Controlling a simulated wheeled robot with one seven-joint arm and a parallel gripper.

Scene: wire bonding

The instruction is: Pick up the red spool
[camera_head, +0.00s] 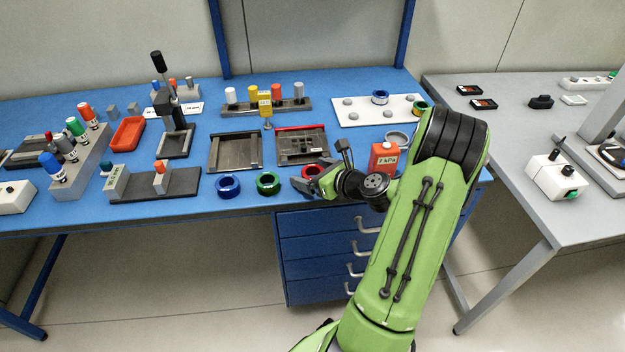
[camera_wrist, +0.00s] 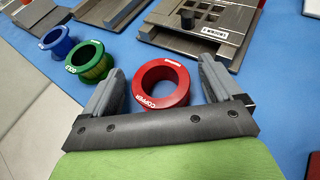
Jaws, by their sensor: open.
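The red spool (camera_wrist: 161,83) lies flat on the blue table, and its rim carries a "COPPER" label in the wrist view. In the head view the red spool (camera_head: 312,171) is partly hidden by my gripper (camera_head: 303,183). My gripper (camera_wrist: 158,85) is open in the wrist view. One finger is to the left of the red spool and the other to its right. I cannot tell whether the fingers are level with it or above it. Nothing is held.
A green spool (camera_head: 268,183) and a blue spool (camera_head: 228,186) lie to the left of the red one. Dark metal fixtures (camera_head: 235,152) are behind. An orange-red container (camera_head: 384,158) stands to the right, close to my arm. The table's front edge is close by.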

